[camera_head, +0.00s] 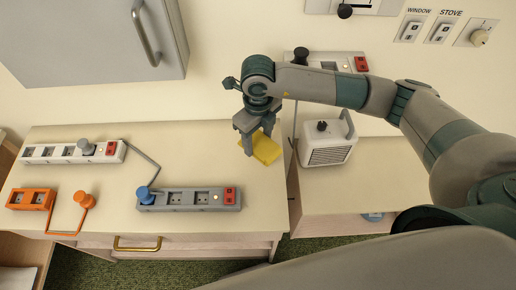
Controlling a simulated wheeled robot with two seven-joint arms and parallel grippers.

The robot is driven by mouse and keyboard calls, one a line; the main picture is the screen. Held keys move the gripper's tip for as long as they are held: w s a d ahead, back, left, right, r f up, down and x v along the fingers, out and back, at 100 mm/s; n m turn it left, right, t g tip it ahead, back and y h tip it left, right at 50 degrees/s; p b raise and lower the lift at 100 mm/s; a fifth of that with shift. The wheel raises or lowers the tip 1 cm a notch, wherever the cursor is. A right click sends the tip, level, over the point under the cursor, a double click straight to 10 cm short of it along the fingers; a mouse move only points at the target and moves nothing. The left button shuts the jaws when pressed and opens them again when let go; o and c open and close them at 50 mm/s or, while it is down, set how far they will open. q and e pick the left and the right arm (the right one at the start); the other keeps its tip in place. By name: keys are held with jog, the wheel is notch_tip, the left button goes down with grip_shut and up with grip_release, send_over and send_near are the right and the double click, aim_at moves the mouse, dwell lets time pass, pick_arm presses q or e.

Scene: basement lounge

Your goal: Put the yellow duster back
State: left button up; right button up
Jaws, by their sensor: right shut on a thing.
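My left gripper is not in view.
A white power strip (60,153), an orange socket block (30,199) and a grey power strip (190,199) with plugs and cords lie on the cabinet. A white heater-like box (327,140) stands to the right. The middle of the top is clear.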

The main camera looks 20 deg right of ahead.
aim_at(258, 149)
jog(key=shift+f+b, duration=1.25)
jog(key=shift+f, duration=1.3)
jog(key=shift+f, duration=0.15)
jog(key=o, duration=1)
jog(key=shift+r, duration=0.3)
notch_tip(258, 149, up, 12)
jog(key=p, duration=0.6)
jog(key=shift+f, duration=0.1)
